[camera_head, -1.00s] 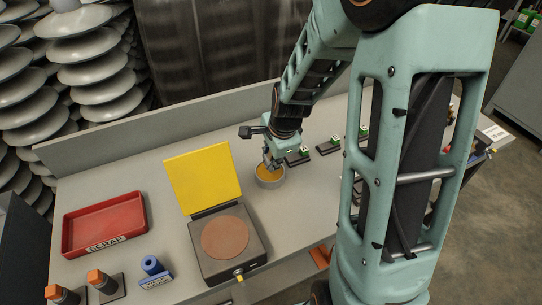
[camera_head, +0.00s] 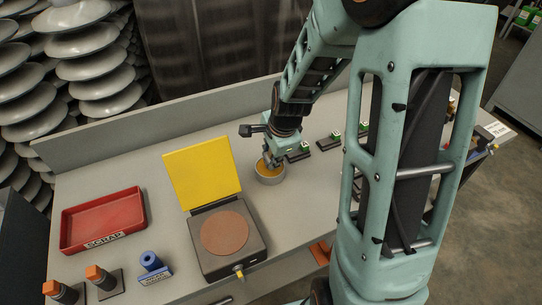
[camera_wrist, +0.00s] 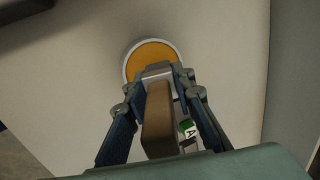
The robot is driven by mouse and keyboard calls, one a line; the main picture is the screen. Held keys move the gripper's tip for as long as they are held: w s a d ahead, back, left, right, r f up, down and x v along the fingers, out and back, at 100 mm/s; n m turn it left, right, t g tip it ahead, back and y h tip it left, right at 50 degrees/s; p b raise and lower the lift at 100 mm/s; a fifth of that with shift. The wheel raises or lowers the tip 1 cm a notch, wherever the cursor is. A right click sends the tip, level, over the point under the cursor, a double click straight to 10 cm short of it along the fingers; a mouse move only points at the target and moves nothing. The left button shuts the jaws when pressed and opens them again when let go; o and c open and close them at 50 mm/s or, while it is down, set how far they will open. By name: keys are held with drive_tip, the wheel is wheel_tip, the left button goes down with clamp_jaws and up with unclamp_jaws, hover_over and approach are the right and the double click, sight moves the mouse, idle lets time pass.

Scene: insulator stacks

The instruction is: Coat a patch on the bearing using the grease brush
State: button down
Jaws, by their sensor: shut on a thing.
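My gripper (camera_head: 270,160) is over a round grey pot (camera_head: 270,179) of orange-yellow grease (camera_head: 262,166). In the wrist view my gripper (camera_wrist: 158,88) is shut on the grease brush (camera_wrist: 158,122), whose brown handle lies between the fingers. The brush's pale grey front part reaches over the grease (camera_wrist: 150,54). Its tip is hidden, so I cannot tell how deep it sits. No part is clearly recognisable as the bearing. A reddish-brown disc (camera_head: 224,233) lies on a dark square box with a raised yellow lid (camera_head: 202,172).
A red scrap tray (camera_head: 103,220) and a blue holder (camera_head: 151,266) stand on the left. Two orange-topped pieces (camera_head: 100,278) stand at the front left. Small dark blocks with green tops (camera_head: 330,142) stand right of the pot. A low wall (camera_head: 150,128) runs along the back.

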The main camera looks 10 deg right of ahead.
drive_tip(key=shift+s+f+b, duration=0.1)
drive_tip(key=shift+f+b, duration=0.4)
drive_tip(key=shift+f, duration=0.05)
idle(1.4)
drive_tip(key=shift+r+p, duration=2.65)
drive_tip(key=shift+r, duration=0.95)
